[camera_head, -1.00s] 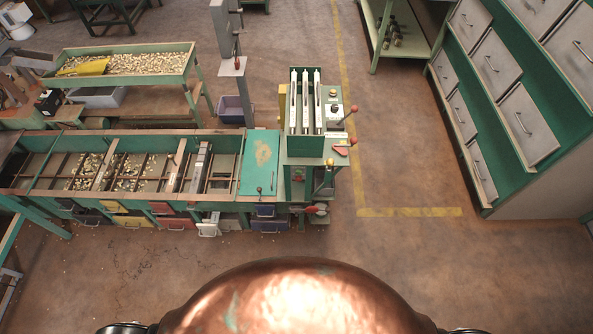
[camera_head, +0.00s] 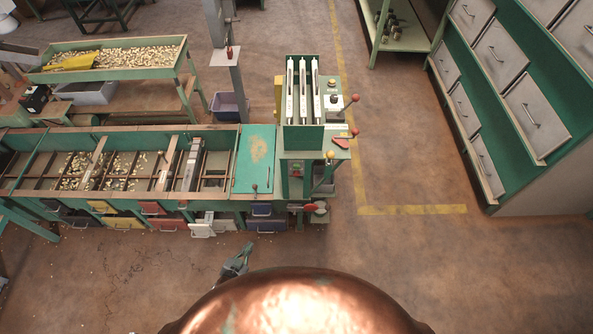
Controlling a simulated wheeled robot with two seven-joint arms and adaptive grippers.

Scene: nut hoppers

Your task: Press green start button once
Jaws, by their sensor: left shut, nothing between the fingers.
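A green machine (camera_head: 303,137) with several upright metal tubes stands in the middle. A small green spot (camera_head: 297,166) shows in the shaded recess on its front; it may be the start button, but it is too small to tell. My left gripper (camera_head: 245,249) shows just above the copper dome at the bottom. It is shut and empty, over the floor, apart from the machine and to the lower left of it. My right gripper is not in view.
Red-knobbed levers (camera_head: 354,98) stick out on the machine's right side. A long sorting trough (camera_head: 110,196) with nuts and coloured drawers joins it on the left. A green drawer cabinet (camera_head: 490,150) stands at right. The floor in front is clear.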

